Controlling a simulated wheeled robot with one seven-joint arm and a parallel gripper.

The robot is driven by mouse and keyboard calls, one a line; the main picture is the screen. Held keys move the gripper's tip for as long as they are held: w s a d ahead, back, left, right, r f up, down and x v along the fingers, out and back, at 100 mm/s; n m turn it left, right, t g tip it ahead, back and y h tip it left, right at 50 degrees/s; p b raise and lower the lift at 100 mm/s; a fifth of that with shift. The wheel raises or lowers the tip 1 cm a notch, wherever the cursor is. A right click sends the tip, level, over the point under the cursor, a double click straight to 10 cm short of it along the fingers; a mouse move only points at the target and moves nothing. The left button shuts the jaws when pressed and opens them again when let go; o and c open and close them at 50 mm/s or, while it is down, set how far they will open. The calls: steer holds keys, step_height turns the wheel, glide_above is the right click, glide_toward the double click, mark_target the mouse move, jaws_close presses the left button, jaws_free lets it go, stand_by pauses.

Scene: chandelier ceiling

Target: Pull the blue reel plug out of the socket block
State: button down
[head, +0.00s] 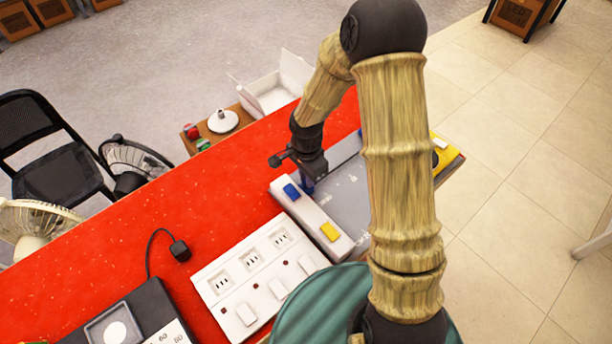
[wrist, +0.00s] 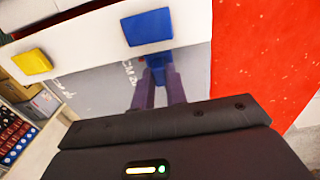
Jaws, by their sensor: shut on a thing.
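The socket block (head: 318,220) is a long pale block at the far edge of the white outlet panel, with a blue patch (head: 291,191) and a yellow patch (head: 330,231) on top. It also shows at the top of the wrist view (wrist: 90,48). My gripper (head: 307,187) is down beside the block's blue end. In the wrist view, its two purple fingers (wrist: 158,82) are shut on a small blue piece, the blue reel plug (wrist: 156,62), right by the block's edge below the blue patch. I cannot tell how deep the plug sits; my gripper mostly hides it in the head view.
The white outlet panel (head: 238,296) lies left of the block on the red table (head: 150,235). A black plug (head: 180,250) with a cord lies nearby. A grey marked slab (head: 345,190) lies right of the block, partly behind my arm.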

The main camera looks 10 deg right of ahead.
steer(key=w+d, duration=0.2)
steer(key=d, duration=0.1)
steer(key=shift+w+d+p, duration=0.1)
steer(key=shift+w+p, duration=0.05)
steer(key=shift+p, duration=0.15)
steer(key=c, duration=1.4)
jaws_free()
step_height(320, 180, up, 18)
steer(key=shift+f+b, duration=0.25)
steer(key=shift+b, duration=0.2)
